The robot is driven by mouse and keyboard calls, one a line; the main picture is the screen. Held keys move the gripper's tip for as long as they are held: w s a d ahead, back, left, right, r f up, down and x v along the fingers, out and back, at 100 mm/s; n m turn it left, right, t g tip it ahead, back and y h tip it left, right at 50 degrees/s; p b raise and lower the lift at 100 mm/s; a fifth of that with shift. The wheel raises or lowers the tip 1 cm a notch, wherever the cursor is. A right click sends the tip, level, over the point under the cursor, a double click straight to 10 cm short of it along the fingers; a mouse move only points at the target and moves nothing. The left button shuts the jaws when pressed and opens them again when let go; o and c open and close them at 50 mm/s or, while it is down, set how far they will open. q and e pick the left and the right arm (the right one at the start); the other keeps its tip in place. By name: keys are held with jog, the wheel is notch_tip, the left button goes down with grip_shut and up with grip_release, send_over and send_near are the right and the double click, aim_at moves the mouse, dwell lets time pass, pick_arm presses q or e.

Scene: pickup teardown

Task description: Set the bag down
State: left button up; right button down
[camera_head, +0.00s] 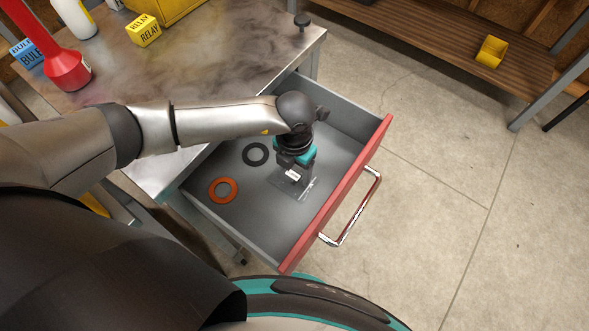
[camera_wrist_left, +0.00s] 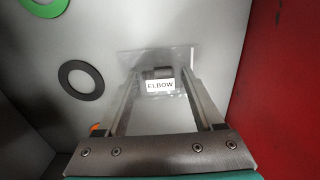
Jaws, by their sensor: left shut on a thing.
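The bag is a small clear bag (camera_head: 292,178) with a white label reading ELBOW and a grey part inside. In the left wrist view the bag (camera_wrist_left: 150,62) shows between and beyond the fingertips. My left gripper (camera_head: 296,168) reaches down into the open drawer and is shut on the bag. It also shows in the left wrist view (camera_wrist_left: 165,82). The bag is at or just above the drawer floor; I cannot tell if it touches. The drawer (camera_head: 228,208) is grey inside with a red front. My right gripper is not in view.
A black ring (camera_head: 246,154) and an orange ring (camera_head: 211,191) lie in the drawer. A green ring (camera_wrist_left: 45,7) shows in the left wrist view. Open floor lies to the right.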

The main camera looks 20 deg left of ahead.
aim_at(295, 173)
pick_arm(q)
jog(key=shift+f, duration=0.15)
jog(key=o, duration=1.3)
jog(key=shift+r, duration=0.35)
notch_tip(295, 173, up, 12)
jog(key=p, duration=0.2)
jog(key=shift+f+p, duration=0.15)
jog(key=shift+p, duration=0.15)
